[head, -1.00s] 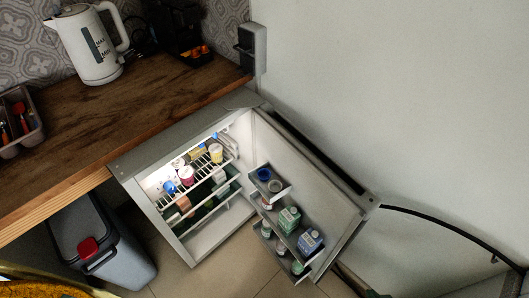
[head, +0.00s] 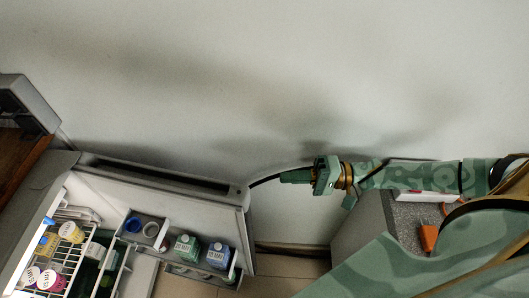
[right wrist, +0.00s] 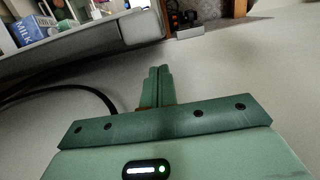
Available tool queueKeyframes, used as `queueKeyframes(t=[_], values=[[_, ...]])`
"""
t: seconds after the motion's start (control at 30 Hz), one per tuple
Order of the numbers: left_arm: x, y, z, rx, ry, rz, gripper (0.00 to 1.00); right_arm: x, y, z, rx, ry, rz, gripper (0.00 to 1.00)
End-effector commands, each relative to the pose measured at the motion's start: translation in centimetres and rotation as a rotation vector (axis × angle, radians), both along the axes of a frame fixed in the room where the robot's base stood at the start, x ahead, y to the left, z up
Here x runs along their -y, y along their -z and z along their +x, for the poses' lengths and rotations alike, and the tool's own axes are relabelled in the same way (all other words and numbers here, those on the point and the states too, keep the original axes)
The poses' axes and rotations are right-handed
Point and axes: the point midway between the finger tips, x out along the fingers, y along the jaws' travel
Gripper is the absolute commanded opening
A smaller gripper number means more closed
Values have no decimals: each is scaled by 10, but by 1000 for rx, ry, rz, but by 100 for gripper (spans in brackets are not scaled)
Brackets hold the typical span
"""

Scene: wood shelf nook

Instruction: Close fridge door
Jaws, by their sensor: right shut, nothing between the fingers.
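The fridge door (head: 195,208) stands wide open in the head view, swung out towards the white wall, with bottles and cartons on its inner shelves. The fridge body (head: 28,225) is at the lower left, its lit inside showing. My right gripper (head: 284,177) is shut and empty, to the right of the door's outer edge and close to the wall. No contact with the door can be made out. In the right wrist view its closed fingers (right wrist: 157,84) point towards the door edge (right wrist: 138,24) at the top. My left gripper is not in view.
A black cable (head: 263,180) runs from near the door corner past my right gripper along the wall. A grey-topped cabinet (head: 362,230) stands at the right under my right arm. The wooden counter (head: 18,165) is at the far left.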

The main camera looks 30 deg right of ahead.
Motion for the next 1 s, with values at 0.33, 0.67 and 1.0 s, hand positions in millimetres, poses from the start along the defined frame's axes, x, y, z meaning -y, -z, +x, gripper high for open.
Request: queueKeyframes(t=[0.33, 0.67, 1.0], values=[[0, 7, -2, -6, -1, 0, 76, -51, 0, 27, 3, -1, 4, 0], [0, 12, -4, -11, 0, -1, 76, -83, 0, 45, 3, 2, -1, 0], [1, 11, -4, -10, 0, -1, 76, -85, 0, 46, 3, 2, -1, 0]])
